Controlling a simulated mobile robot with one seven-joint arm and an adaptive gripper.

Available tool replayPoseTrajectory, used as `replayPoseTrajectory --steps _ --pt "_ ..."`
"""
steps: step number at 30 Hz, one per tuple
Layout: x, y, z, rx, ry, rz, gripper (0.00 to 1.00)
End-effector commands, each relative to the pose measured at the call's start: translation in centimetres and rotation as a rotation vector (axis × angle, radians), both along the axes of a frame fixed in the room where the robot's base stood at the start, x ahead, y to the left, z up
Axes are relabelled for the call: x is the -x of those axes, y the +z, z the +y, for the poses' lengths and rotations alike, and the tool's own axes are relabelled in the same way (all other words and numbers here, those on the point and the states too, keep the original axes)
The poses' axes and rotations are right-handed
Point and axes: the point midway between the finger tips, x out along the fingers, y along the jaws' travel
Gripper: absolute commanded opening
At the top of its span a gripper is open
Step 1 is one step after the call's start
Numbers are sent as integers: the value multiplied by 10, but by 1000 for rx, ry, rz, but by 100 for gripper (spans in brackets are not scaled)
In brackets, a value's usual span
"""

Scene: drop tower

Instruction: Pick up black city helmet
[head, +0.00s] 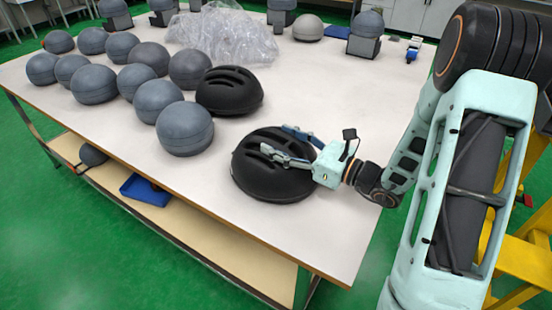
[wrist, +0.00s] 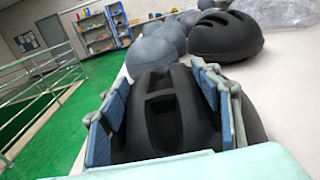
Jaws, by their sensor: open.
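A black vented helmet (head: 262,178) sits on the white table near its front edge. My gripper (head: 282,147) is open over this helmet, its two fingers spread along the top of the shell. In the wrist view the same helmet (wrist: 165,105) lies between the two blue finger pads (wrist: 160,100), one on each side. I cannot tell whether the pads touch the shell. A second black helmet (head: 230,92) stands just behind and to the left; it also shows in the wrist view (wrist: 226,38).
Several grey rounded headforms (head: 185,128) crowd the left part of the white table (head: 315,95). Clear plastic sheeting (head: 225,38) lies at the back. A blue tray (head: 145,190) rests on the lower shelf.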

Motion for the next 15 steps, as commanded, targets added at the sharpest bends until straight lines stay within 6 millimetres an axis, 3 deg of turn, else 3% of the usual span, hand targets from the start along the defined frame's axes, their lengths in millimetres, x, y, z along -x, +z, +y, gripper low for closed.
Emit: replayPoseTrajectory --steps 2,15 --pt "0 0 0 0 0 0 54" --pt "0 0 0 1 0 1 6"
